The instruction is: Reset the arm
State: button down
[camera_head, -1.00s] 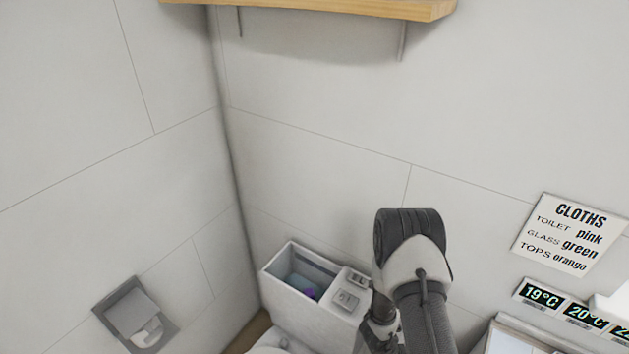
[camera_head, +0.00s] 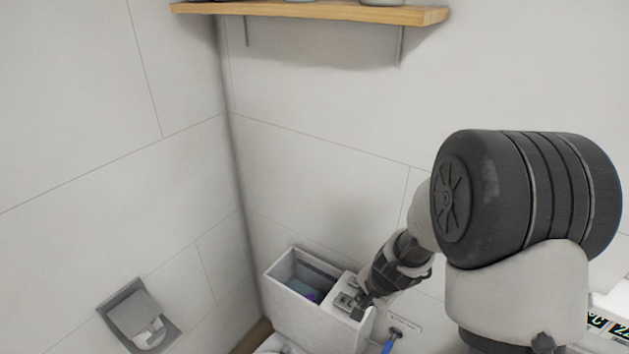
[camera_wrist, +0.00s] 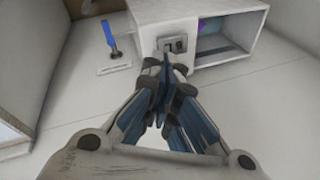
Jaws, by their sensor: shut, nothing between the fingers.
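My arm reaches in from the lower right in the head view, with a large dark joint in front of the wall. My gripper (camera_head: 360,304) is beside the right end of the white toilet cistern (camera_head: 318,322). In the wrist view my gripper (camera_wrist: 163,68) is shut and empty, its fingertips together in front of the grey flush button plate (camera_wrist: 174,44) on the cistern. I cannot tell whether the tips touch the plate.
The cistern's open compartment (camera_head: 306,285) holds something blue and purple. A paper holder (camera_head: 139,318) is on the left wall. A wooden shelf (camera_head: 310,12) is above. A blue-handled item (camera_wrist: 109,35) is beside the cistern.

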jog(key=s+a+r+n+y+b, duration=0.1)
jog(key=s+r+n, duration=0.2)
jog(key=s+r, duration=0.35)
jog(key=s+a+r+n, duration=0.2)
jog(key=s+r+n, duration=0.15)
jog(key=r, duration=0.65)
jog(key=s+d+r+n+h, duration=0.1)
jog(key=s+d+r+n, duration=0.1)
jog(key=s, duration=0.5)
jog(key=s+d+r+n+h+b, duration=0.1)
jog(key=s+d+r+n, duration=0.1)
jog(key=s, duration=0.6)
jog(key=shift+s+d+r+t, duration=0.25)
jog(key=shift+d+r+t, duration=0.05)
jog(key=shift+d+r, duration=0.05)
